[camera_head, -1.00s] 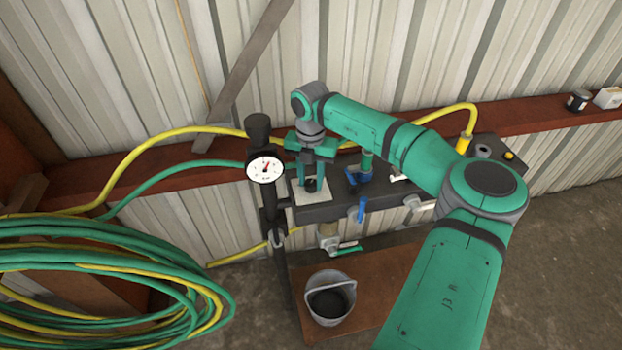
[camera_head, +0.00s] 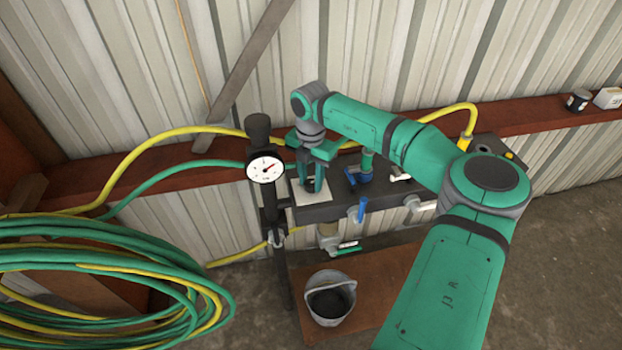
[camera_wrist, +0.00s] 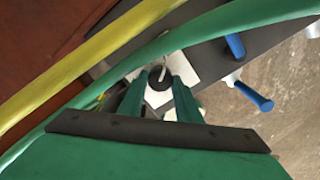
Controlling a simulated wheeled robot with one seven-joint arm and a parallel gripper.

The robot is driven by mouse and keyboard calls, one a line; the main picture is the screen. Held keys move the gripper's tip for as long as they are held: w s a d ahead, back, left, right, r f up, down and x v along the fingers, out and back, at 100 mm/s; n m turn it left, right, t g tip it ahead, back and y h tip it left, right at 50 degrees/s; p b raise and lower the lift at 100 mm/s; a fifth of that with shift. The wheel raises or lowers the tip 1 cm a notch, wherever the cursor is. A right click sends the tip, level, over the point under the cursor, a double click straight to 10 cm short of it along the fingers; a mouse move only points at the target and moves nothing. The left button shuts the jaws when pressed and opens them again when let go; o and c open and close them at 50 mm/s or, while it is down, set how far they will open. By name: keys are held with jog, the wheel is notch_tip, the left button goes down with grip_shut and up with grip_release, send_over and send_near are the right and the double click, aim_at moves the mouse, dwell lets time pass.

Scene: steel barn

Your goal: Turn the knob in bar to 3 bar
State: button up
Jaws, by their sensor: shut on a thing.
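The knob (camera_wrist: 158,77) is a small black round knob on a white plate (camera_head: 313,194) on the dark manifold block. A pale mark shows on its top in the wrist view. My gripper (camera_head: 315,184) comes down over it from above and is shut on it, one green finger on each side. In the head view the fingers hide most of the knob. The round white gauge (camera_head: 264,168) stands to the left of my gripper. Its red needle points to the upper right; the scale numbers are too small to read.
Blue-handled valves (camera_head: 361,210) sit on the block (camera_head: 340,208) to the right of my gripper. A yellow hose (camera_head: 150,147) and a green hose (camera_head: 160,172) run close behind. A bucket (camera_head: 330,298) stands below on a brown board. Coiled hoses (camera_head: 100,280) lie at left.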

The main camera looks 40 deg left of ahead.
aim_at(311, 183)
jog(key=o, duration=1.1)
jog(key=shift+c, duration=0.2)
notch_tip(311, 183, up, 11)
